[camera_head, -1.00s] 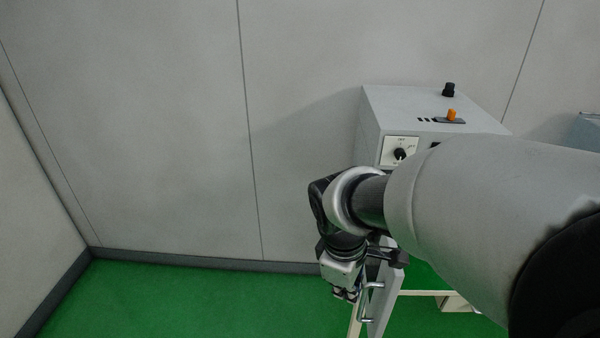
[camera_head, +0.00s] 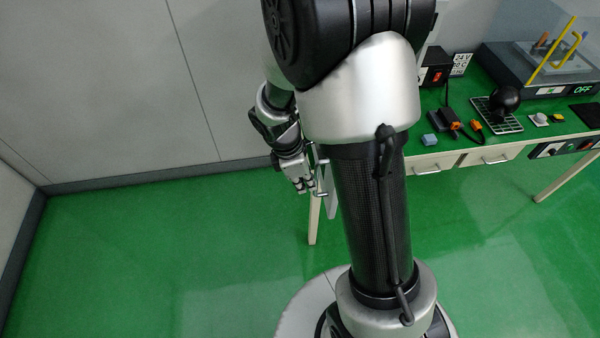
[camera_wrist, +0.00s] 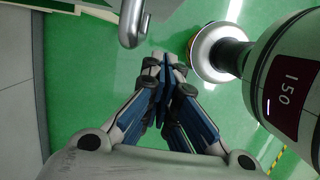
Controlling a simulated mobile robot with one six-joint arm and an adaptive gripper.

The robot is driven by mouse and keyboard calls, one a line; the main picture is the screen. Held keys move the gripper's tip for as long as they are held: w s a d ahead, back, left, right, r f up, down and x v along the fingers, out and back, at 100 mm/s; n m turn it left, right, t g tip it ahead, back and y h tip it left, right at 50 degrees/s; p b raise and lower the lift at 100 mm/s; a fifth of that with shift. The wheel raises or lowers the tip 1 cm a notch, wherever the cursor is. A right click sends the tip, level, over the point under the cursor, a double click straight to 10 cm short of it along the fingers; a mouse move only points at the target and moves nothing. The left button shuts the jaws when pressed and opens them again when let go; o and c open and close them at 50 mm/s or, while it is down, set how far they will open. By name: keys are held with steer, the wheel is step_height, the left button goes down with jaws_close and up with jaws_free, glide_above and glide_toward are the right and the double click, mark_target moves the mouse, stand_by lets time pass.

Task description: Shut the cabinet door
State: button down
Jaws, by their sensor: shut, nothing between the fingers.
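My gripper (camera_head: 304,188) is just left of the handle, pointing down. In the wrist view its fingers (camera_wrist: 165,64) are together with nothing between them. Contact with the door cannot be told. My arm hides the cabinet body and much of the door.
A green-topped table (camera_head: 458,105) with drawers (camera_head: 490,158) stands at right, holding a power box (camera_head: 435,74), a blue block (camera_head: 429,140) and other small items. The grey wall (camera_head: 110,90) is behind. Green floor (camera_head: 180,240) is clear at left.

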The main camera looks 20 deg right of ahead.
steer(key=shift+s+d+f, duration=0.1)
steer(key=shift+s+d, duration=0.1)
steer(key=shift+d, duration=0.45)
steer(key=shift+s+d, duration=0.2)
steer(key=shift+d, duration=0.4)
steer(key=shift+s+d+f, duration=0.1)
steer(key=shift+s+d, duration=0.1)
steer(key=shift+d, duration=0.45)
steer(key=shift+d+r, duration=0.1)
